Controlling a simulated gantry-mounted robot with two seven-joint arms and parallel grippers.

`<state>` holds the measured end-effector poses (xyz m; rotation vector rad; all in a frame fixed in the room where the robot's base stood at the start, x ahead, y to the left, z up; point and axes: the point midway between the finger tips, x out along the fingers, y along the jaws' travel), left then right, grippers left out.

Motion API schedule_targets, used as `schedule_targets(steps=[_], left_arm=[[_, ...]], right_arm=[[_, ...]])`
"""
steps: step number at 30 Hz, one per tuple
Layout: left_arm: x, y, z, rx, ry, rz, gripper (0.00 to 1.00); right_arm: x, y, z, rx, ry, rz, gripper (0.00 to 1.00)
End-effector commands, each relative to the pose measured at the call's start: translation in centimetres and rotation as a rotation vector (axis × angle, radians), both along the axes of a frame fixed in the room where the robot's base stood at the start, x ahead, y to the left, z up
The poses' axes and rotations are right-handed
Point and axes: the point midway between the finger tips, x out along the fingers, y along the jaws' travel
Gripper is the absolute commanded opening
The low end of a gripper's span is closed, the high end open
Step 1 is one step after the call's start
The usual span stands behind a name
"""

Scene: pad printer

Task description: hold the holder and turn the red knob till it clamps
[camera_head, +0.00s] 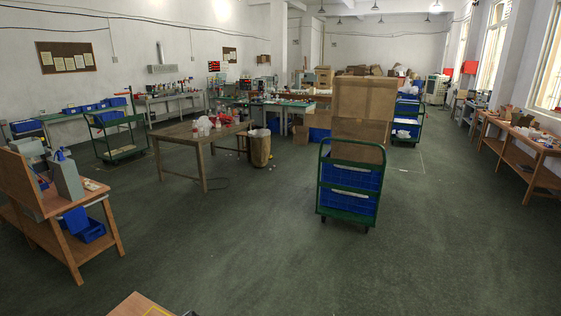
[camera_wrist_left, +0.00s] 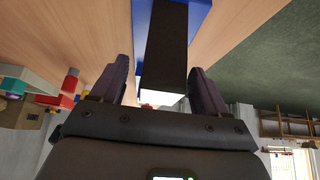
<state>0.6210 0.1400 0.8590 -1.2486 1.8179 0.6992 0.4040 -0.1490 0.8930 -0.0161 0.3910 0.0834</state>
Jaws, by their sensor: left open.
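My left gripper (camera_wrist_left: 160,66) is in the left wrist view, its two dark fingers spread. A dark upright-looking bar (camera_wrist_left: 166,45) with a white end shows between the fingers, with narrow gaps on both sides. A blue part (camera_wrist_left: 200,12) lies behind it, over a wooden surface (camera_wrist_left: 105,22). I cannot tell if this bar is the holder. Small red pieces (camera_wrist_left: 46,100) show at the left of the wrist view; I cannot tell if one is the red knob. My right gripper is in neither view.
The head view shows the wider workshop. A wooden corner with a yellow line (camera_head: 150,311) shows at the bottom edge. A wooden bench (camera_head: 60,222) stands at the left, a table (camera_head: 185,134) beyond it, and a green cart (camera_head: 321,192) with blue crates at centre right.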

Motion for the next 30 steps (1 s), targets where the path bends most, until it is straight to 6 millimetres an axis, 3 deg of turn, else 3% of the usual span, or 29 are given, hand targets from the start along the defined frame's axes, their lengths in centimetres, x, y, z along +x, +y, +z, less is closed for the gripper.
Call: schedule_targets(steps=[10, 24, 30], left_arm=[[0.4, 0.8, 1.2, 0.000, -0.002, 0.002, 0.75], [1.8, 4.6, 8.0, 0.000, -0.002, 0.000, 0.75], [2.2, 5.6, 9.7, 0.000, -0.002, 0.000, 0.75]], right_arm=[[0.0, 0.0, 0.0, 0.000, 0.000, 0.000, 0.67], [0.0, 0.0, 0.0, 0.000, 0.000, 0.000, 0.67], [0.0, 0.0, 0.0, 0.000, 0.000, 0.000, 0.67]])
